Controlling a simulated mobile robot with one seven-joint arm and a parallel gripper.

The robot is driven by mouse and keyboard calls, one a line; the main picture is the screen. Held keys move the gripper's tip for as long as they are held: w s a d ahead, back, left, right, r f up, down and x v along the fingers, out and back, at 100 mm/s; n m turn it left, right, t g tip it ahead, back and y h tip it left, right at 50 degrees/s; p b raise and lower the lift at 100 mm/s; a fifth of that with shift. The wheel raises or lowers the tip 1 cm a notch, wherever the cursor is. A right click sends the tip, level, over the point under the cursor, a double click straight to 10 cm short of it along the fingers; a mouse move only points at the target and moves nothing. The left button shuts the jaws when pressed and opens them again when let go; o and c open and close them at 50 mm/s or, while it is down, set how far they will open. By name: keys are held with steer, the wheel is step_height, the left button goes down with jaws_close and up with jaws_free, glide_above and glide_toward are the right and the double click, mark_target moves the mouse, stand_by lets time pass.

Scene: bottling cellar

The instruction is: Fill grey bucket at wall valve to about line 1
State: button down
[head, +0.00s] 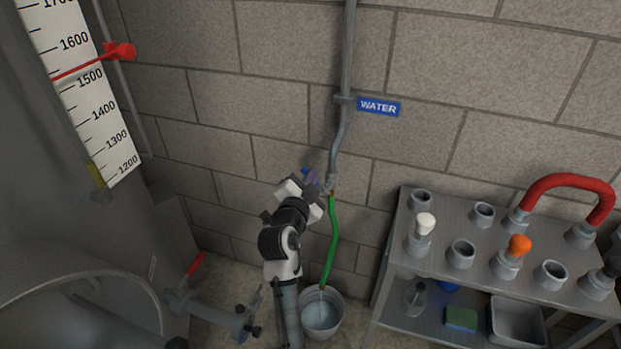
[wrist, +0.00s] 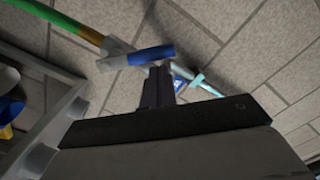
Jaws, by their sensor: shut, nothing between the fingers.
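The grey bucket (head: 340,325) stands on the floor by the wall, with pale bluish water in it. Its marks are too small to read. A green hose (head: 333,235) runs from the wall valve (head: 331,187) down to the bucket; a thin pale streak shows below its end.
A metal rack (head: 388,275) with pipe fittings and a red hose (head: 567,183) stands right of the bucket. A large tank (head: 60,200) with a scale fills the left. A pipe with a blue WATER sign (head: 378,106) runs up the wall.

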steer(key=shift+w+a+f+n+b, duration=0.1)
steer(key=shift+a+f+n+b, duration=0.2)
steer(key=shift+n, duration=0.4)
steer(key=a+f+n+b, duration=0.1)
steer(key=n, duration=0.1)
steer(key=a+f+n+b, duration=0.1)
steer(key=n, duration=0.1)
steer(key=f+n+b, duration=0.1)
steer(key=n+b, duration=0.1)
steer(key=shift+w+a+f+h, duration=0.25)
steer(key=shift+w+a+h, duration=0.05)
steer(key=shift+w+a, duration=0.1)
stand_by(0.4)
stand_by(0.4)
